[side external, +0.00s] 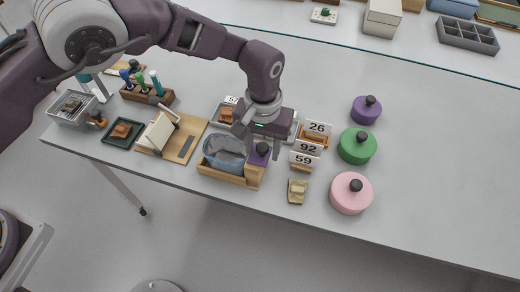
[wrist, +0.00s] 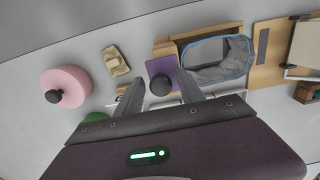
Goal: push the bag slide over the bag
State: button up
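The bag (side external: 224,150), greyish and see-through with a blue rim, lies in a wooden holder (side external: 222,178); it also shows in the wrist view (wrist: 218,65). The bag slide seems to be the purple square piece (wrist: 159,66) with a black knob (wrist: 161,85), at the holder's end beside the bag; its purple top also shows in the side view (side external: 257,160). My gripper (wrist: 159,78) is open, its two fingers apart on either side of the knob. Gaps show between knob and fingers in the wrist view. Contact and exact height cannot be told.
Number cards (side external: 308,147) stand close right of my gripper. A small tan item (side external: 297,191) lies in front of them. Pink (side external: 351,194), green (side external: 357,146) and purple (side external: 366,110) round lidded things stand further right. A wooden board (side external: 180,143) lies left of the holder.

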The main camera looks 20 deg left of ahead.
jog(key=shift+f, duration=0.1)
jog(key=c, duration=0.9)
jog(key=shift+a, duration=0.1)
jog(key=shift+a, duration=0.1)
jog(key=shift+s+a+f, duration=0.1)
jog(key=shift+a, duration=1)
jog(key=o, duration=0.9)
jog(key=shift+r, duration=2.9)
